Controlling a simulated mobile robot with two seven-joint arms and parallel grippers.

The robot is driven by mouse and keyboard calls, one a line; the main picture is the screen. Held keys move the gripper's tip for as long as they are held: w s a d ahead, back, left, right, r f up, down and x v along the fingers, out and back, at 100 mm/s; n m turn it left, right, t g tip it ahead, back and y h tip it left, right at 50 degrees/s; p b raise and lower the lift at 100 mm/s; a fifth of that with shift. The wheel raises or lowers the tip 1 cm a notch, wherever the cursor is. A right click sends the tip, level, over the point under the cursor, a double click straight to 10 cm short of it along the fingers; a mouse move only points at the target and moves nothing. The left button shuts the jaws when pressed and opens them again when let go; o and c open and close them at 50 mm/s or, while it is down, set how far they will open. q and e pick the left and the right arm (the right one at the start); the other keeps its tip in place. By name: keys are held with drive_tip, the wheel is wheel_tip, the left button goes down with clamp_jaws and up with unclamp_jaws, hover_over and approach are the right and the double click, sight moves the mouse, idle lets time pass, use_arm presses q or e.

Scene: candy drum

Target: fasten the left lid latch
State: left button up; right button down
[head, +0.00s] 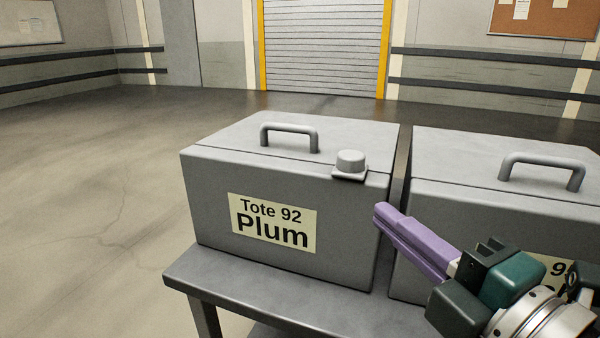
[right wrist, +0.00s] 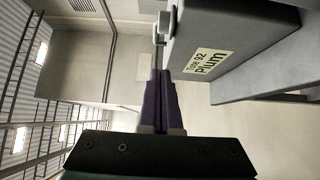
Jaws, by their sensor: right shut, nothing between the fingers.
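A grey tote (head: 290,205) with a "Tote 92 Plum" label stands on a bench, its lid (head: 335,133) lying down flat. One latch, a grey knob on a small plate (head: 350,162), sits at the lid's front right corner; it also shows in the right wrist view (right wrist: 165,22). I cannot tell whether it is fastened. My right gripper (head: 382,211) has purple fingers, shut and empty. In the head view its tips are below and right of the latch, near the tote's front right edge. They also show in the right wrist view (right wrist: 159,76). My left gripper is out of view.
A second grey tote (head: 480,165) stands close on the right, with a narrow gap between the totes. The bench edge (head: 290,310) runs along the front. Open floor (head: 90,200) lies to the left. A roller door (head: 325,50) is far behind.

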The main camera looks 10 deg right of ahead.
sight(351, 163)
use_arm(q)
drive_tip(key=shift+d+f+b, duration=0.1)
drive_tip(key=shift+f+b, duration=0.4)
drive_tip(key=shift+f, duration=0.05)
use_arm(e)
drive_tip(key=w, duration=1.1)
drive_tip(key=shift+w+d, duration=0.2)
drive_tip(key=shift+d, duration=0.15)
